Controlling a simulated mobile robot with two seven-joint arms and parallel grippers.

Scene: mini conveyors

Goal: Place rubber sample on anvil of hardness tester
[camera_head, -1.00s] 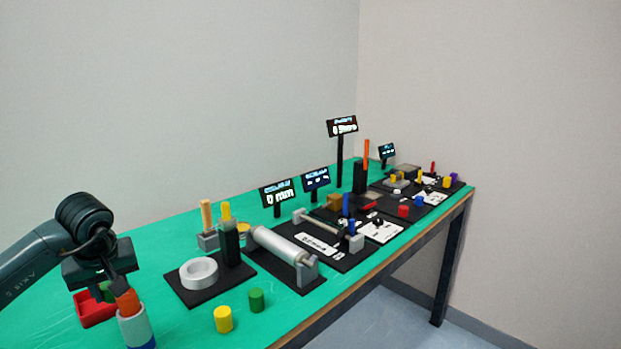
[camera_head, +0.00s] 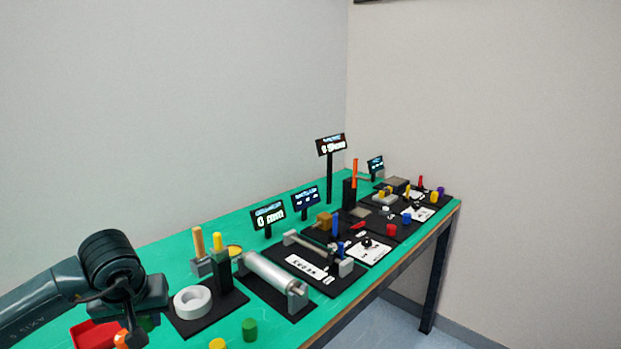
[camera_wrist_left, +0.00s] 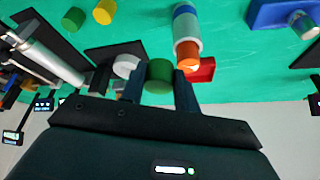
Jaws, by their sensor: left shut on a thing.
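My left gripper (camera_wrist_left: 160,86) is shut on a green cylinder (camera_wrist_left: 160,75), which I take to be the rubber sample. In the head view the gripper is at the lower left, above the table's near end, and part of the green cylinder (camera_head: 150,322) shows beside it. A black column with an orange rod (camera_head: 354,173) stands beside a tall-post display (camera_head: 331,145), farther along the table. It may be the hardness tester, but its label is too blurred to read. I cannot make out the anvil for certain. My right gripper is not in view.
A red tray (camera_head: 95,335) and an orange-topped cylinder (camera_wrist_left: 187,35) are near the gripper. Another green cylinder (camera_head: 249,329) and a yellow one (camera_head: 217,344) stand at the front. A white ring (camera_head: 192,301), a metal roller (camera_head: 272,274) and displays crowd the green table (camera_head: 180,254).

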